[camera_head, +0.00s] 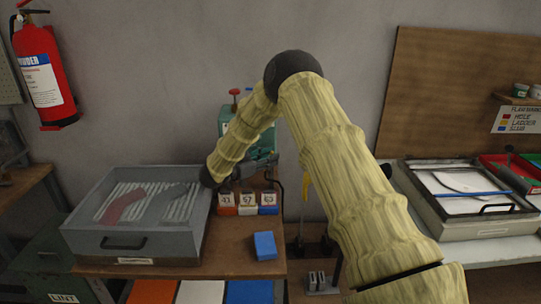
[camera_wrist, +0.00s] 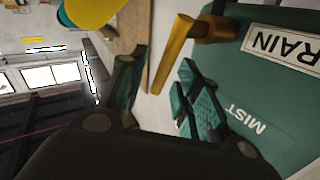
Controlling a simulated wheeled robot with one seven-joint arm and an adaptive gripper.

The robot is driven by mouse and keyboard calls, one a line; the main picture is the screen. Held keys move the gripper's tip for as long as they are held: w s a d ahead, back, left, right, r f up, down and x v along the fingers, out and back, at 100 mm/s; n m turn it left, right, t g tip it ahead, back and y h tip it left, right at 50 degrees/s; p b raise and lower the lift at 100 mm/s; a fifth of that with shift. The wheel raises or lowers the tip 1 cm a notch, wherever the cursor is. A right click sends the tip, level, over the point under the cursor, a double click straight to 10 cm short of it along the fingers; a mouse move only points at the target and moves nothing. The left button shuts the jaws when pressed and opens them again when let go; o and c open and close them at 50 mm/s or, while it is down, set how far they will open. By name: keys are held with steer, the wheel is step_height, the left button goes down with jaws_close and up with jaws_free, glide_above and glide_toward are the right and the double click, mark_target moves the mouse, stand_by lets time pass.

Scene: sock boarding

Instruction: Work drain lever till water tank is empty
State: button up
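The green machine body, taken as the water tank (camera_head: 229,118), stands against the wall, partly hidden by my arm. In the wrist view its green panel (camera_wrist: 265,85) carries the word MIST and a label (camera_wrist: 285,48) reading "RAIN", cut off at the edge. An orange lever (camera_wrist: 170,58) sticks out from a round pivot beside that label. My gripper (camera_wrist: 160,95) is open, its fingers apart, with the lever's free end showing in the gap between them. Contact cannot be told. In the head view my gripper (camera_head: 262,166) is at the machine's front. The water level is not visible.
A grey clear-lidded box (camera_head: 130,245) fills the left of the wooden bench. Numbered bins (camera_head: 247,200) stand below the machine, with a blue block (camera_head: 265,246) in front. A yellow object (camera_head: 305,187) hangs right of them. A tray (camera_head: 480,228) stands on the right table.

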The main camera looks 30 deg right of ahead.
steer(key=shift+d, duration=0.5)
jaws_close()
steer(key=s+d+f+m+t+y+p, duration=0.1)
steer(key=f+m+y, duration=0.4)
steer(key=y, duration=0.6)
steer(key=shift+s+d+t+p, duration=0.35)
steer(key=shift+d+t+p, duration=0.2)
steer(key=shift+d+t, duration=0.6)
steer(key=shift+a+f+t+y, duration=0.15)
steer(key=shift+a+t+y, duration=0.05)
steer(key=shift+t+y, duration=0.1)
